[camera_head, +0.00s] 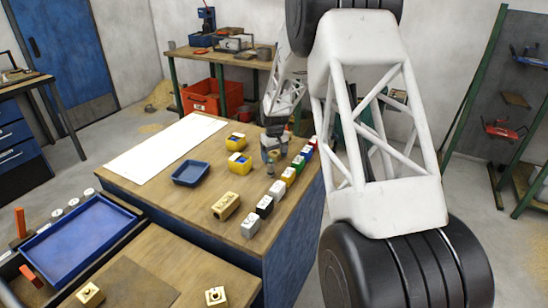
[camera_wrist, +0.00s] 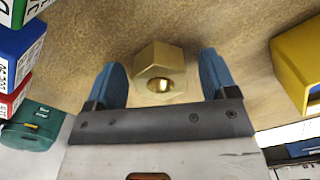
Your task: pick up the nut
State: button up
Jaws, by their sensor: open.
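The brass hexagonal nut (camera_wrist: 160,62) lies on the wooden table top in the wrist view, with its hole facing the camera. My gripper (camera_wrist: 161,75) is open, with one blue finger on each side of the nut. Gaps show between the fingers and the nut. In the head view my gripper (camera_head: 271,160) is low over the far right part of the workbench (camera_head: 160,185). I cannot make out the nut there; the gripper seems to hide it.
A row of coloured blocks (camera_head: 265,206) runs along the bench's right edge, close to my gripper. Yellow bins (camera_head: 240,163) stand to its left; one shows in the wrist view (camera_wrist: 298,65). A blue tray (camera_head: 191,173) and a brass block (camera_head: 225,206) are nearer.

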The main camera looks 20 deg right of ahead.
aim_at(274, 153)
dwell(0.5)
jog(key=c, duration=1.3)
jog(key=shift+o, duration=0.2)
jog(key=shift+r, duration=0.1)
jog(key=shift+r, duration=4.95)
